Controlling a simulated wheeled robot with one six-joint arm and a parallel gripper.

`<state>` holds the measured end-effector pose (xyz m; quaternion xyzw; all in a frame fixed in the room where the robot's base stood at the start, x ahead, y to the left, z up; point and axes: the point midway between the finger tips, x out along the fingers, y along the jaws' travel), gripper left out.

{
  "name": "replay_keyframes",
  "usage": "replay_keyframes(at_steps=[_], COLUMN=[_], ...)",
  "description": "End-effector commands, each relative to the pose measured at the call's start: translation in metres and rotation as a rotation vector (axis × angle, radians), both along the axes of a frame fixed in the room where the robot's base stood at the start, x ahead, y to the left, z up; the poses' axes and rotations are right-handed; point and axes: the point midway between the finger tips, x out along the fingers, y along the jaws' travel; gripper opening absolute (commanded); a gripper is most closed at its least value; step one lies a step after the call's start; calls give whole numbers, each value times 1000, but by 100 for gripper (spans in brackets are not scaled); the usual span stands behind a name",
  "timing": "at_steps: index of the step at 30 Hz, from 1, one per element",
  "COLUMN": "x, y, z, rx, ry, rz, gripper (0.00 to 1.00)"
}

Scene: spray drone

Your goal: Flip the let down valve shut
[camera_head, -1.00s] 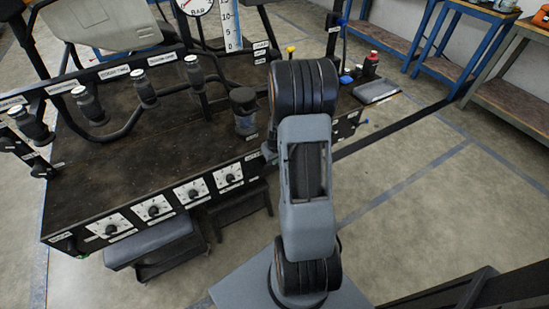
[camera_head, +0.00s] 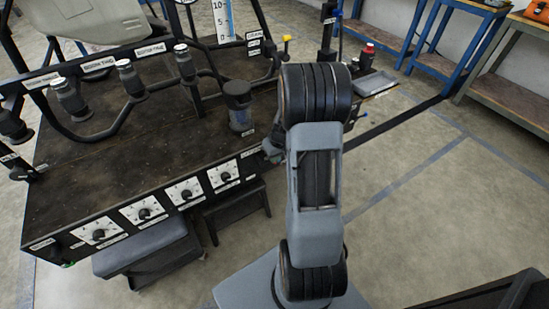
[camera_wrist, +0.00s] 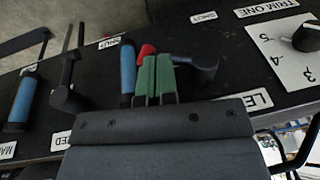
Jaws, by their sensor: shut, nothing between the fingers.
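In the wrist view my gripper (camera_wrist: 154,82) has green fingers held together, with nothing between them. They are at a dark lever arm (camera_wrist: 200,66), by a label reading "LE", partly hidden by my gripper; this looks like the let down valve. A red tip (camera_wrist: 146,50) shows just beyond the fingers. A blue handle (camera_wrist: 128,66) stands close to their left. I cannot tell whether the fingers touch the lever or which handle belongs to it. A "SHUT" label (camera_wrist: 203,16) lies above the lever. In the head view my arm hides most of the valve area.
Another lever with a blue handle (camera_wrist: 20,102) is at the left of the wrist view. A trim dial (camera_wrist: 305,38) is at the right. Floor is clear to the right.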

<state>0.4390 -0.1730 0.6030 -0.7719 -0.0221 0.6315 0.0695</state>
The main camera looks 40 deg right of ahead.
Motion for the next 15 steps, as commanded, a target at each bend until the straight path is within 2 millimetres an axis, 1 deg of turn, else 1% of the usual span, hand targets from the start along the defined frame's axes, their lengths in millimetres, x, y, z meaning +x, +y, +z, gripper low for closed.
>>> replay_keyframes(at_steps=[3,15], x=[0,-1], y=[-2,-4], z=[-4,-7], rx=[-2,-3], ry=[-2,-1], rz=[-3,-5], gripper=[0,0])
